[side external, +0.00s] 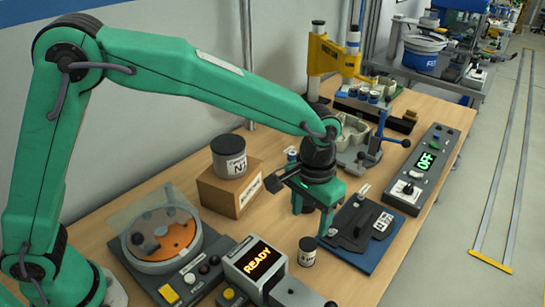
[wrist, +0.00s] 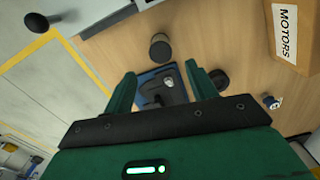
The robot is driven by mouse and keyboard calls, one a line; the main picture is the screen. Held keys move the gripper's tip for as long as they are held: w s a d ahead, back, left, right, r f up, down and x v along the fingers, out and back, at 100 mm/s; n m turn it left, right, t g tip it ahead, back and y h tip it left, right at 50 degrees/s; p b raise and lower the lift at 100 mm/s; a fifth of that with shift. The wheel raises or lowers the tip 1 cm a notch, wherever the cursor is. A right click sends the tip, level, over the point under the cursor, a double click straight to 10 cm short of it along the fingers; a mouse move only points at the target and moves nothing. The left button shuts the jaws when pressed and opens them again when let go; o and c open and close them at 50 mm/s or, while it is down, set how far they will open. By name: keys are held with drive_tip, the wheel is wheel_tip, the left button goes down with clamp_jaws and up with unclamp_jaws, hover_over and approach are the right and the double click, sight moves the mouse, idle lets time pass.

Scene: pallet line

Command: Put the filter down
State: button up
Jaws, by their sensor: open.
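No object carries a readable filter label, so I cannot tell for certain which one is the filter. A small dark canister with a pale label (side external: 308,251) stands upright on the bench in front of my gripper (side external: 312,212). A larger grey canister with a white label (side external: 229,157) stands on a cardboard box to the left. My gripper is open and points down, with nothing seen held. In the wrist view its two fingers (wrist: 163,92) are spread, with a blue plate (wrist: 146,80) and its dark fixture visible beyond the gap. A short dark cylinder (wrist: 160,47) shows above it.
The cardboard box (side external: 222,190) reads MOTORS in the wrist view (wrist: 289,35). A READY display unit (side external: 258,262) stands at the front, and an OFF control box (side external: 422,168) at the right. A disc station (side external: 160,240) is at the left. A yellow press stands behind.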

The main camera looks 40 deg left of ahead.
drive_tip(key=s+a+r+t, duration=0.1)
drive_tip(key=s+a+r, duration=0.3)
drive_tip(key=a, duration=0.3)
drive_tip(key=s+a+r+n+t, duration=0.1)
drive_tip(key=s+a+r+t, duration=0.2)
drive_tip(key=a, duration=0.4)
drive_tip(key=s+a+r, duration=0.4)
drive_tip(key=a+r, duration=0.2)
drive_tip(key=s+a+f+t, duration=0.1)
drive_tip(key=s+a, duration=0.5)
drive_tip(key=s, duration=0.1)
drive_tip(key=shift+n+t, duration=0.3)
drive_tip(key=shift+n, duration=0.1)
